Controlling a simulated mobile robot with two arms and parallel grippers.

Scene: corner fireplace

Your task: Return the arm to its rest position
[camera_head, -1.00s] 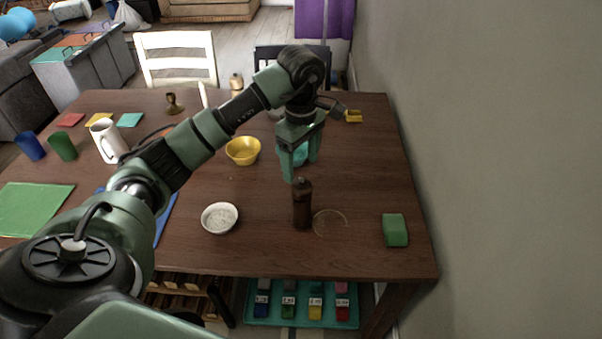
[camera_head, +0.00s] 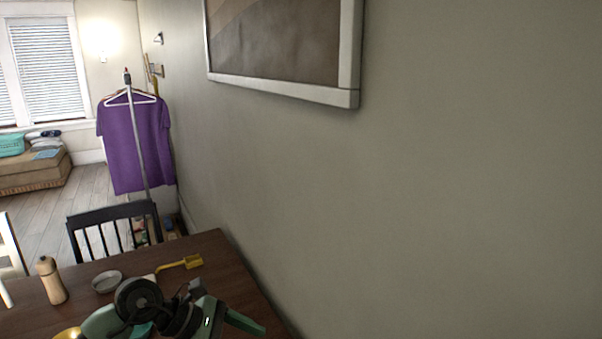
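My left arm shows at the bottom edge of the head view, over the dark wooden table (camera_head: 30,322). Only its dark wrist joint and part of the green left gripper (camera_head: 225,318) are visible. One green finger-like part points right, toward the wall. The lower part of the gripper is cut off by the frame, so its opening and anything between the fingers are hidden. My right arm and gripper are out of view.
A light wooden mill (camera_head: 52,282), a small pale bowl (camera_head: 107,283) and a yellow-handled tool (camera_head: 182,264) lie near the arm. A black chair (camera_head: 115,232) stands behind the table. A wall (camera_head: 450,200) with a framed picture (camera_head: 285,40) fills the right side.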

